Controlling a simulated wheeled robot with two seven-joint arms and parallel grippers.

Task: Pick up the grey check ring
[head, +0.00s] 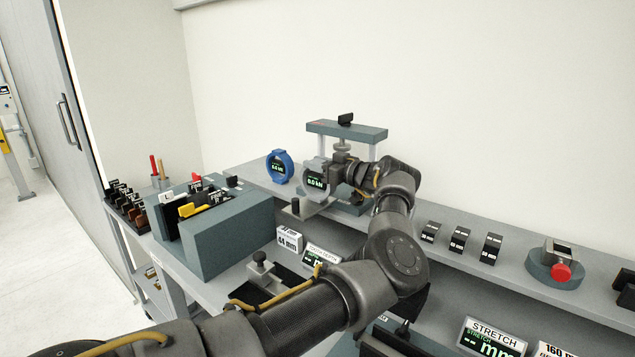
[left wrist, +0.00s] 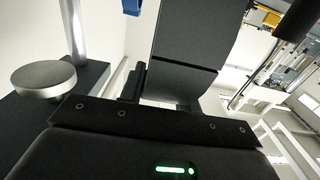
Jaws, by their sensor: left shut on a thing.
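The grey check ring (head: 315,180), with a lit display reading 0.0 kN, is at the front of the small press frame (head: 346,131). My left gripper (head: 335,180) is shut on the grey check ring from its right side. The ring looks upright; whether it touches the surface below is hard to tell. My forearm and wrist hide part of the press. In the left wrist view, a large dark block (left wrist: 180,60) fills the middle, and I cannot tell the ring there. My right gripper is not in view.
A blue ring gauge (head: 280,166) stands just left of the grey one. A grey-green box (head: 228,240) with several tools is on the left. Black blocks (head: 460,239) and a red button (head: 562,271) are on the right shelf. A silver disc (left wrist: 43,80) is close in the wrist view.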

